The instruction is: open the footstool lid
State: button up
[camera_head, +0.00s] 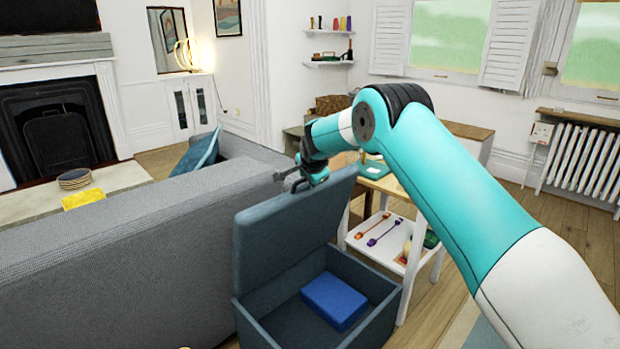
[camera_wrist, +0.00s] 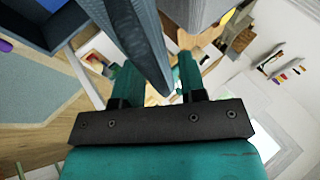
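The footstool is a dark blue-grey box (camera_head: 372,322) with its lid (camera_head: 285,230) raised to about upright on its left side. A blue block (camera_head: 334,301) lies inside. My gripper (camera_head: 289,181) is at the top edge of the raised lid. In the wrist view the lid (camera_wrist: 138,40) runs between the two teal fingers of my gripper (camera_wrist: 157,80). The fingers are spread, with a gap between the lid and the right finger. Whether the left finger touches the lid is unclear.
A grey sofa (camera_head: 130,255) stands close on the left of the lid. A white shelf table (camera_head: 382,243) with small items stands just behind the box on the right. Wood floor (camera_head: 432,305) is clear to the right of the box.

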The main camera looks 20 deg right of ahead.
jog(key=shift+a, duration=0.1)
jog(key=v, duration=1.7)
jog(key=shift+s, duration=0.25)
jog(key=shift+r, duration=0.1)
jog(key=s+a+r+n+g+y, duration=0.1)
jog(key=s+a+n+g+y, duration=0.1)
jog(key=s+a+n, duration=0.6)
jog(key=s+a+r+n+g+y, duration=0.1)
jog(key=s+a+n+y, duration=0.2)
jog(key=s, duration=0.8)
jog(key=s+a+f+n+g+y, duration=0.1)
jog(key=s+a+n+g, duration=0.3)
jog(key=s, duration=0.7)
jog(key=s+a+f+n+y, duration=0.1)
jog(key=s+a+n, duration=0.1)
jog(key=s+n, duration=0.75)
jog(key=s+r+m+p, duration=0.2)
jog(key=s+r+p, duration=0.1)
jog(key=r+p, duration=1.4)
jog(key=shift+g, duration=0.3)
